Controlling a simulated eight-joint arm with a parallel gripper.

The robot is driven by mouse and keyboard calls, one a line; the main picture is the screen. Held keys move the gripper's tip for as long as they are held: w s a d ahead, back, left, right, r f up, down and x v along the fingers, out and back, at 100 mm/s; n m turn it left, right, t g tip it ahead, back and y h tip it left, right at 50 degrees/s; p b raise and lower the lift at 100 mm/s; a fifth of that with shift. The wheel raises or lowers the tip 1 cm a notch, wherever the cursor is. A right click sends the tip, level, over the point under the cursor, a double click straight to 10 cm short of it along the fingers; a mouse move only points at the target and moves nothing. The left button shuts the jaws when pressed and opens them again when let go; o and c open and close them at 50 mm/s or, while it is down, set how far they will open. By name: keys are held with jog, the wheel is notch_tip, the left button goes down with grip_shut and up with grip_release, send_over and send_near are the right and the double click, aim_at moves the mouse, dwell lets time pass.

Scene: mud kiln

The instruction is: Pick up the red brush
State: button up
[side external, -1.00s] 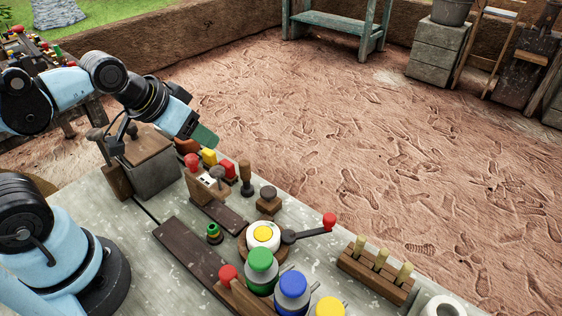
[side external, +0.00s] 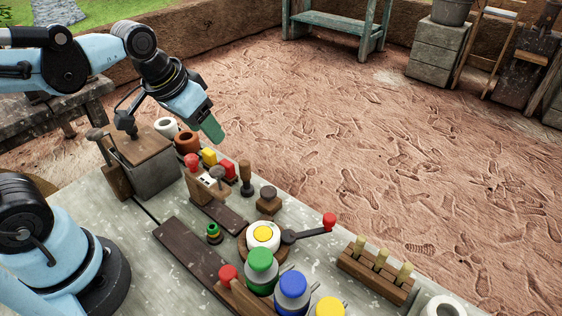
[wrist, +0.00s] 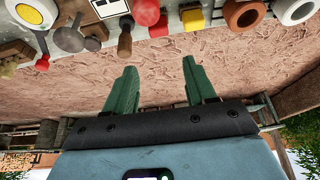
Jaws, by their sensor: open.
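My gripper (side external: 212,129) hangs in the air above the back edge of the workbench, beyond the row of small items. In the wrist view its two green fingers (wrist: 160,78) are apart, with only ground between them. A red knob (side external: 191,161) tops a wooden block nearby. The gripper touches none of these.
A terracotta pot (side external: 187,142) and a white pot (side external: 165,126) stand left of the yellow item. A wooden-handled tool (side external: 246,176) stands to the right. A grey box (side external: 152,172) is at left. Green and blue bottles (side external: 261,270) crowd the front.

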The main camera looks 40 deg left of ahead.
aim_at(226, 163)
jog(key=shift+w+f+g, duration=0.7)
jog(key=shift+f+g, duration=0.1)
jog(key=shift+f, duration=1.45)
jog(key=shift+w+f+g, duration=0.65)
jog(key=shift+f+g, duration=0.15)
jog(key=shift+f, duration=1.45)
jog(key=shift+w+f+g, duration=0.7)
jog(key=shift+f+g, duration=0.1)
jog(key=shift+f, duration=1.45)
jog(key=c, duration=1)
jog(key=shift+o, duration=0.2)
jog(key=shift+r, duration=0.1)
jog(key=shift+r, duration=4.95)
